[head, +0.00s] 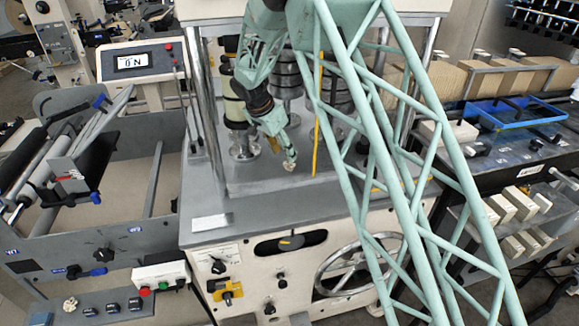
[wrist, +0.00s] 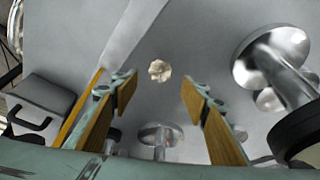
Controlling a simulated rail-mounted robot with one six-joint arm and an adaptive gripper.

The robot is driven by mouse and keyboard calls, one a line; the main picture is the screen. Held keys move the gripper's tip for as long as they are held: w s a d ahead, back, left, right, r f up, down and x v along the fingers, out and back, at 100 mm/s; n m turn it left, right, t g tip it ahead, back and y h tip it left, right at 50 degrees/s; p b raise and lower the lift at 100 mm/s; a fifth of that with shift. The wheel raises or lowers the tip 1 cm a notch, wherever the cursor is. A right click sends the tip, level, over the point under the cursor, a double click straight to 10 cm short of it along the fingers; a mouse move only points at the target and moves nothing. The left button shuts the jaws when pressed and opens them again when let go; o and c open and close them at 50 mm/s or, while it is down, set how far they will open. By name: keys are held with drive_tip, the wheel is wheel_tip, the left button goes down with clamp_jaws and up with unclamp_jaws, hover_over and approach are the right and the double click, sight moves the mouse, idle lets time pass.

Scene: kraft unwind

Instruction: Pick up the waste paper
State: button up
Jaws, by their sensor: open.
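The waste paper is a small crumpled off-white ball (wrist: 159,71) in the wrist view. It lies on a grey surface, in line with the gap between my fingertips and a little beyond them. In the head view the paper ball (head: 289,166) shows on the grey machine deck, right at the tip of my gripper (head: 283,153). My gripper also shows in the wrist view (wrist: 158,92), with its two wood-coloured finger pads wide apart and nothing between them. I cannot tell the exact height of the fingertips above the deck.
Metal cylinders on round bases (head: 244,148) stand on the deck close to my gripper, and one (wrist: 270,62) is near at right in the wrist view. A yellow upright rod (head: 316,130) is just right of the gripper. A similar crumpled piece (head: 70,304) lies at lower left.

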sight(288, 163)
drive_tip(key=shift+w+d+f, duration=0.15)
drive_tip(key=shift+f, duration=0.3)
drive_tip(key=shift+f, duration=0.1)
drive_tip(key=shift+x, duration=3.1)
drive_tip(key=c, duration=0.7)
